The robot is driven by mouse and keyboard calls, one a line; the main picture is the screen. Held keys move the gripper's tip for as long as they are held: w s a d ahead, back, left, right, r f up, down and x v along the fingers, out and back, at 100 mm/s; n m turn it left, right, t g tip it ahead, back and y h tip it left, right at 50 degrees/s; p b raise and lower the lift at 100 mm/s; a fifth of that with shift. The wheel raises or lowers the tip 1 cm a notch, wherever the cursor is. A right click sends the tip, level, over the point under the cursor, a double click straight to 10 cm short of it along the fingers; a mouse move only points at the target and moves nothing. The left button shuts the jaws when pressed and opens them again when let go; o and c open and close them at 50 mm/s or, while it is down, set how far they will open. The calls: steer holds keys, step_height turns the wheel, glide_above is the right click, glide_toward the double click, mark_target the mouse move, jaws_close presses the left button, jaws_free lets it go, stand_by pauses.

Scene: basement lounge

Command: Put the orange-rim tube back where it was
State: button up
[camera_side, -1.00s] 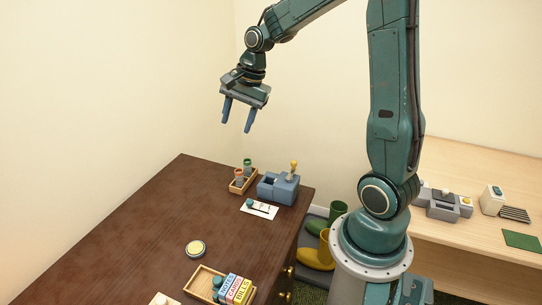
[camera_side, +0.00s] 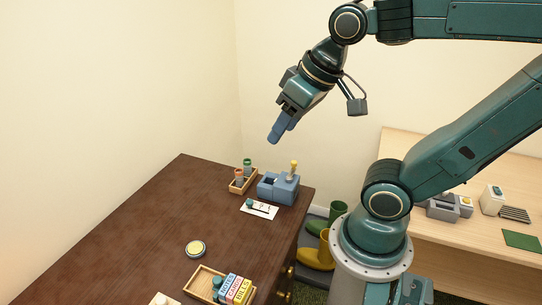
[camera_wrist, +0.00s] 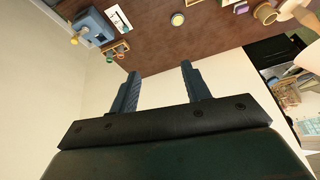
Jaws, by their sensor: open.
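The orange-rim tube (camera_side: 239,175) stands in a small wooden tray (camera_side: 236,189) on the dark brown desk. A green-rim tube (camera_side: 247,166) stands behind it in the same tray. The tray (camera_wrist: 108,48) also shows in the wrist view, at the upper left. My gripper (camera_side: 279,132) is up in the air above the back of the desk, tilted, clear of the tubes. In the wrist view its two fingers (camera_wrist: 160,69) are apart with nothing between them. The tubes' lower parts are hidden by the tray wall.
A blue device (camera_side: 277,188) with a yellow-knobbed lever stands right beside the tray. A white card (camera_side: 259,210) lies in front of it. A round yellow-topped disc (camera_side: 196,249) and a wooden box (camera_side: 205,279) with labelled blocks are nearer. The desk's left side is clear.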

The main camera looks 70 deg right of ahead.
steer(key=shift+s+a+f+n, duration=0.15)
steer(key=shift+s+a+n, duration=0.05)
steer(key=shift+s+n, duration=0.75)
stand_by(0.7)
